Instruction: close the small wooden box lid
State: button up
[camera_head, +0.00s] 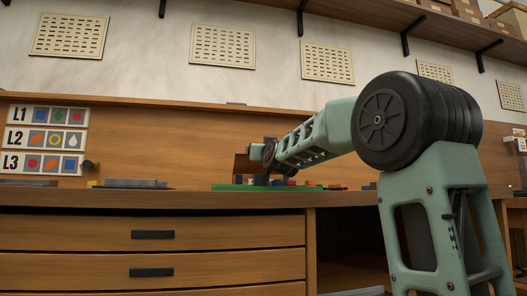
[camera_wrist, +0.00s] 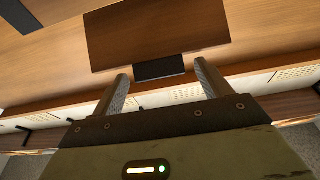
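A wooden panel (camera_wrist: 155,30) with a black handle (camera_wrist: 160,67) on its edge fills the upper middle of the wrist view; it looks like the box lid. In the head view a small brown panel (camera_head: 243,164) stands raised and tilted by my gripper (camera_head: 266,153), over the bench. My gripper (camera_wrist: 161,76) is open in the wrist view, with its two fingers apart on either side of the handle. I cannot tell whether they touch it. The box body is not clearly visible.
A green board (camera_head: 232,187) with several small coloured pieces lies under my gripper on the wooden bench (camera_head: 200,199). A grey tray (camera_head: 135,184) lies to its left. Picture cards (camera_head: 45,139) are on the back panel at left, and drawers (camera_head: 150,265) are below the bench.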

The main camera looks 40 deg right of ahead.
jog(key=shift+r, duration=0.1)
notch_tip(320, 180, up, 10)
jog(key=p, duration=0.6)
jog(key=shift+p, duration=0.35)
